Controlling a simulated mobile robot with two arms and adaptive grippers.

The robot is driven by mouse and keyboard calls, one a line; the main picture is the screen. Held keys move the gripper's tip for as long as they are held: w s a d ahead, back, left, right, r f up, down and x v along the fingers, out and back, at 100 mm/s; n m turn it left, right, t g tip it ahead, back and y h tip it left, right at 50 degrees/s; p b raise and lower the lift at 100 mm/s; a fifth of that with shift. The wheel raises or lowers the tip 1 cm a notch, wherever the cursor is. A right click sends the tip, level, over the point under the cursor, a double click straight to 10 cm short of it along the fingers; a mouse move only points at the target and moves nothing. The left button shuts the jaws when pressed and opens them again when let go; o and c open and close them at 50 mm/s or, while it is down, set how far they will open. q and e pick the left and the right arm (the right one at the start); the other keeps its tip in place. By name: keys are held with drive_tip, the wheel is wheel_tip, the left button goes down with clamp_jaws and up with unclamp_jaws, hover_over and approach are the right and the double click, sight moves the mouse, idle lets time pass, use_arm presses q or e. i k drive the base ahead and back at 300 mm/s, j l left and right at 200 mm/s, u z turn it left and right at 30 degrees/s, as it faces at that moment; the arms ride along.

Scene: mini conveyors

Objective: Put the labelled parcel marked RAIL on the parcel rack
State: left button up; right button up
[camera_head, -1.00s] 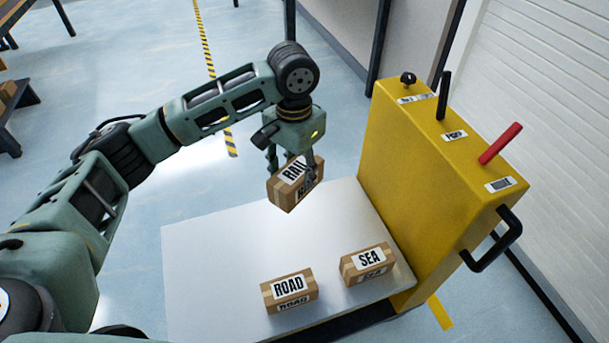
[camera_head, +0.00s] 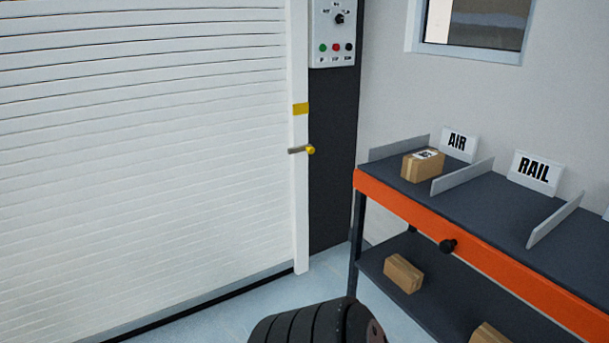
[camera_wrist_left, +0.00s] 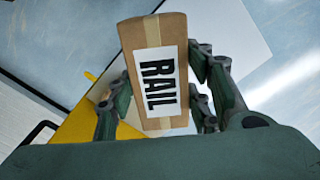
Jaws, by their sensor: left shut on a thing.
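The cardboard parcel marked RAIL (camera_wrist_left: 156,68) fills the middle of the left wrist view, its white label facing the camera. My left gripper (camera_wrist_left: 165,100) is shut on it, with fingers on both sides. The parcel rack (camera_head: 450,253) stands at the right of the head view, with an orange front edge and a dark top split by grey dividers. A RAIL sign (camera_head: 536,172) stands behind one section, whose visible surface is empty. In the head view the left gripper is out of sight; only a dark rounded part of my arm shows at the bottom. My right gripper is not in view.
The section with the AIR sign (camera_head: 459,143) holds a labelled parcel (camera_head: 423,165). More boxes lie on the lower shelf, one of them at its left (camera_head: 403,273). A white roller shutter (camera_head: 140,150) and a control panel (camera_head: 333,33) are to the left of the rack.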

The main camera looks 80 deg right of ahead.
sight(502, 203)
drive_tip(key=z, duration=3.5)
